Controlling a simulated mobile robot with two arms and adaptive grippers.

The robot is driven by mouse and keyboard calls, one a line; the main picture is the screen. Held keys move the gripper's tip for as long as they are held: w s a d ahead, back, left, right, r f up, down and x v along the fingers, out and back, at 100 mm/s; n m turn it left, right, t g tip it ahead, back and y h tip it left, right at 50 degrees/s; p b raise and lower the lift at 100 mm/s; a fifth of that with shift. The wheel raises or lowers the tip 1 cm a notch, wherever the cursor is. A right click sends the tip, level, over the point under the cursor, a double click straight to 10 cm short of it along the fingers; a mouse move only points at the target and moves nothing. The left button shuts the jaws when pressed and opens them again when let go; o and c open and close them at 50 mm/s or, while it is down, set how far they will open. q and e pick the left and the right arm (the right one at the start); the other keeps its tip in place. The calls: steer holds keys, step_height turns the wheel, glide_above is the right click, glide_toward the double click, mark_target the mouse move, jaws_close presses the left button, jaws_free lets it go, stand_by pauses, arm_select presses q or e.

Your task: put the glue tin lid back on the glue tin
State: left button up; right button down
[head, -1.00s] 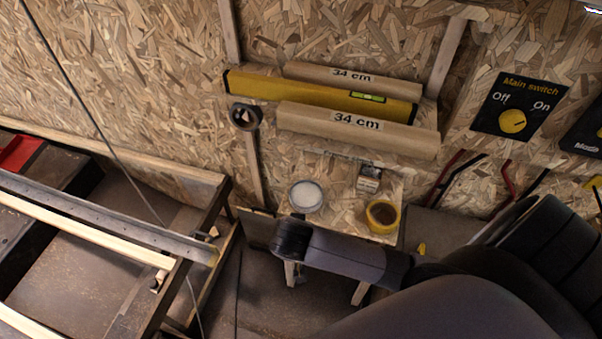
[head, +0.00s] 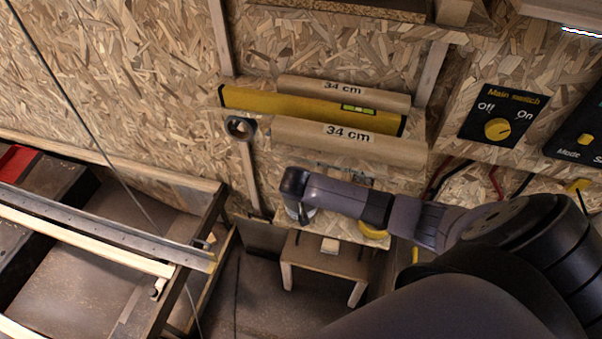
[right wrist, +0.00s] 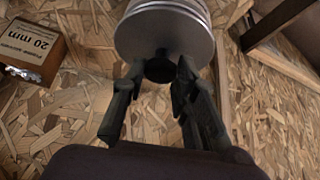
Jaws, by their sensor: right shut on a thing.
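The glue tin lid (right wrist: 160,32) is a grey disc with a dark knob, seen in the right wrist view. My right gripper (right wrist: 159,78) has its two fingers closed on that knob. Ribbed metal shows just past the lid's far edge; I cannot tell whether it is the lid's rim or the tin. In the head view my right gripper (head: 300,214) points down at the left end of the small wooden stand, where the tin stood. My wrist hides most of the tin and the lid there, so contact between them cannot be told. My left gripper is out of view.
The wooden stand (head: 322,256) also holds a yellow tape roll (head: 374,232), partly behind my arm. A cardboard screw box (right wrist: 33,48) stands to the left in the right wrist view.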

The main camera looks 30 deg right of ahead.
stand_by(0.3)
steer(key=shift+f, duration=0.5)
steer(key=c, duration=1.3)
jaws_free()
steer(key=shift+r, duration=0.1)
steer(key=shift+r, duration=0.25)
steer(key=v, duration=0.7)
steer(key=shift+a+r+b, duration=0.1)
steer(key=shift+r+b, duration=0.2)
steer(key=shift+r, duration=0.1)
